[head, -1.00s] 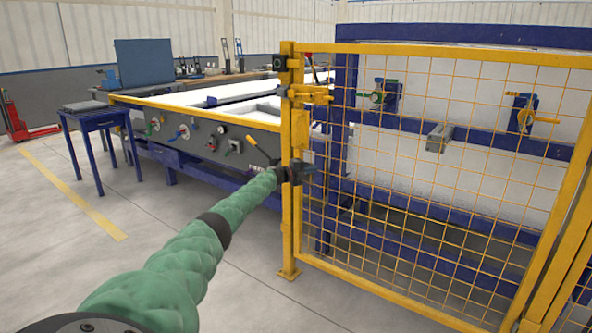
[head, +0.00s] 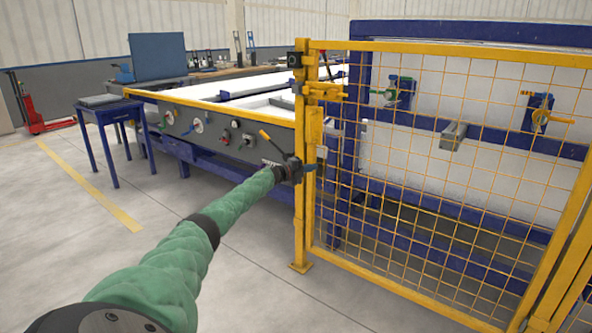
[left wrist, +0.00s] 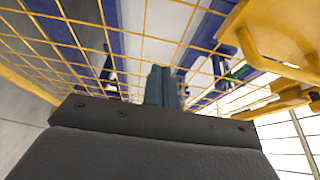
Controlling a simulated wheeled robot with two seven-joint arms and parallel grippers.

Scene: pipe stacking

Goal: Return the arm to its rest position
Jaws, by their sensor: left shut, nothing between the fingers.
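My left arm, in a green sleeve, reaches from the bottom left of the head view. Its small dark gripper (head: 309,168) is in front of the yellow gate post (head: 301,225) at mid height. The gripper is shut and holds nothing. In the left wrist view its blue-grey fingers (left wrist: 163,86) are together, with the yellow mesh beyond them. Whether the gripper touches the post or mesh cannot be told. My right gripper is not in view.
A yellow mesh gate (head: 440,190) fills the right side, before a blue rack (head: 480,32). A long workbench with a control panel (head: 215,135) stands behind the arm. A small blue table (head: 108,112) is at left. The floor at lower left is clear.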

